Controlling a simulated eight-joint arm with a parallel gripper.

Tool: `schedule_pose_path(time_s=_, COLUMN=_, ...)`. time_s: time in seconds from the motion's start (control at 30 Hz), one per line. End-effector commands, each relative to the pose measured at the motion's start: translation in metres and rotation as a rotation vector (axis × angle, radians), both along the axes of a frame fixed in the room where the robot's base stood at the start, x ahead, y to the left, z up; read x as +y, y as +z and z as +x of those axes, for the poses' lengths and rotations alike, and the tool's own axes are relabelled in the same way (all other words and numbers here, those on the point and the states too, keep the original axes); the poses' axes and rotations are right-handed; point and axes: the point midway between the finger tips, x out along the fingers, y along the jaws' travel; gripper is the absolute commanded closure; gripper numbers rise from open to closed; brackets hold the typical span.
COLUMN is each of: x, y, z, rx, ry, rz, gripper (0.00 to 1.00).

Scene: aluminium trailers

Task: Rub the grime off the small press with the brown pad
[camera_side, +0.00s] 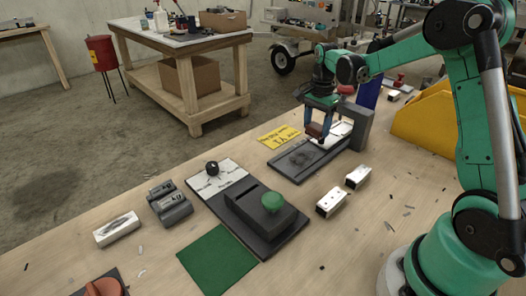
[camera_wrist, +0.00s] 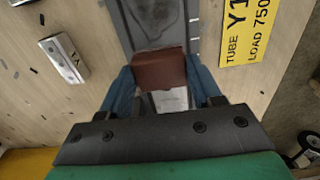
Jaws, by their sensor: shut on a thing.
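My gripper (camera_side: 318,130) is shut on the brown pad (camera_wrist: 158,70), which sits between its blue fingers in the wrist view. In the side view the pad (camera_side: 315,129) is held over the small press (camera_side: 285,166), a dark grey base plate with a grey upright at its right end. A dark smudge of grime (camera_side: 302,157) lies on the base plate, left of the upright and below the pad. In the wrist view the plate (camera_wrist: 150,12) runs ahead of the pad. I cannot tell whether the pad touches the press.
A yellow label (camera_side: 279,136) lies behind the press. A yellow bin (camera_side: 423,118) is at right. A green mat (camera_side: 219,260) lies near the front.

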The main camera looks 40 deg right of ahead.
Motion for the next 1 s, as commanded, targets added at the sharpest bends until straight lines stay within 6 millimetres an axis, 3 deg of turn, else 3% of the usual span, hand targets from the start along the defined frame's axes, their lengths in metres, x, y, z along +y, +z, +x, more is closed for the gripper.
schedule_pose_path(time_s=0.47, x=0.001, y=-0.050, z=0.000, rx=0.000, ry=0.002, rz=0.000, gripper=0.84)
schedule_pose_path(time_s=0.5, x=0.006, y=-0.045, z=0.000, rx=0.000, ry=0.003, rz=0.000, gripper=0.91)
schedule_pose_path(time_s=1.0, x=0.052, y=-0.047, z=0.000, rx=0.000, ry=0.004, rz=0.000, gripper=0.92)
